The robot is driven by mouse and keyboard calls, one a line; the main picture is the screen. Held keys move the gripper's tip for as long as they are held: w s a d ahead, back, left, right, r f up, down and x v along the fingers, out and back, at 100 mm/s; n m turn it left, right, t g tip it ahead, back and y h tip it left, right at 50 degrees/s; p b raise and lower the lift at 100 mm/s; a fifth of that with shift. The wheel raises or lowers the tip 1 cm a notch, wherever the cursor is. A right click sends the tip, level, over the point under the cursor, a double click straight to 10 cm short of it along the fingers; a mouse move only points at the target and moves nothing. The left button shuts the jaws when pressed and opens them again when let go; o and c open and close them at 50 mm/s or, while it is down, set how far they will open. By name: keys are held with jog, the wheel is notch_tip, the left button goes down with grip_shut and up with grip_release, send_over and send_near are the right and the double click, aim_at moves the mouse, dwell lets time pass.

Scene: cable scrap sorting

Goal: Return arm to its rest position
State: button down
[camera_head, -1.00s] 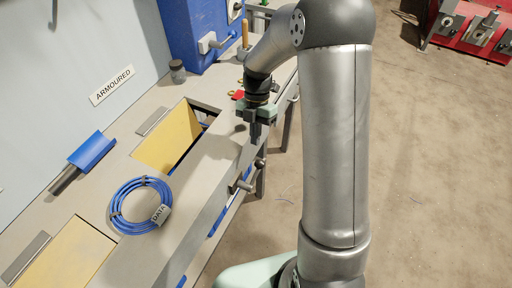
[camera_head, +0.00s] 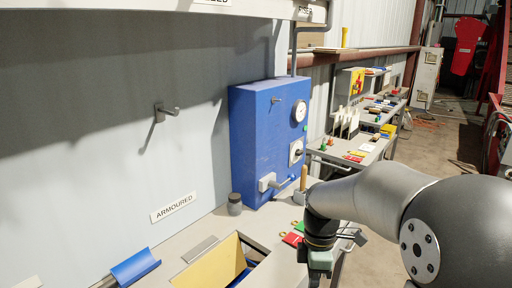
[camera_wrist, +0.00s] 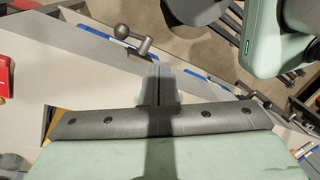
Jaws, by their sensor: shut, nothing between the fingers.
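My gripper (camera_wrist: 160,84) shows in the wrist view with its two grey fingers together and nothing between them. In the head view only its upper part (camera_head: 318,264) shows at the bottom edge, beside the front of the bench (camera_head: 262,222). My arm comes in from the lower right, bent at the elbow. The wrist view looks down on a bench edge with a ball-ended metal handle (camera_wrist: 122,31) just beyond the fingers.
A blue box (camera_head: 262,140) with a gauge and lever stands at the back of the bench. A yellow-lidded opening (camera_head: 212,268), a dark jar (camera_head: 235,204) and red and green tags (camera_head: 292,239) are near. A wall hook (camera_head: 165,112) sticks out.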

jog(key=s+m+t, duration=0.3)
jog(key=s+m, duration=1.2)
jog(key=m, duration=0.1)
jog(key=shift+d+r, duration=0.15)
jog(key=shift+r, duration=0.3)
jog(key=shift+w, duration=0.1)
